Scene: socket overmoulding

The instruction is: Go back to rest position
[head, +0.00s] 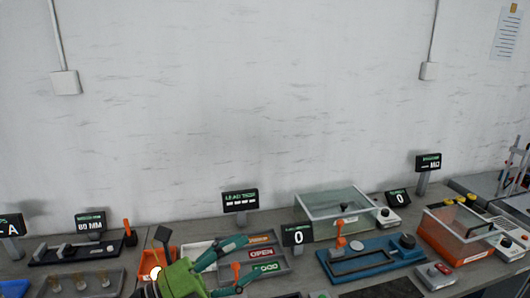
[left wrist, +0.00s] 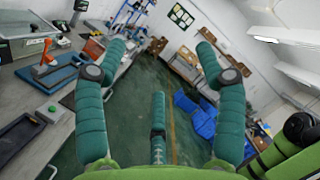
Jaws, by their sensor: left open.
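My left gripper (head: 238,267) has a green body and teal fingers. In the head view it is low in the picture, in front of the trays on the bench, with its fingers spread apart and nothing between them. In the left wrist view its teal fingers (left wrist: 155,75) are also wide apart, with the room's green floor beyond them. My right gripper is not in view.
The bench (head: 345,228) runs along the wall with an orange bin (head: 163,262), a blue fixture (head: 370,262), a clear-lidded box (head: 338,208) and an orange-based box (head: 455,238). Several small displays stand among them. The left wrist view shows blue items (left wrist: 197,117) on the floor.

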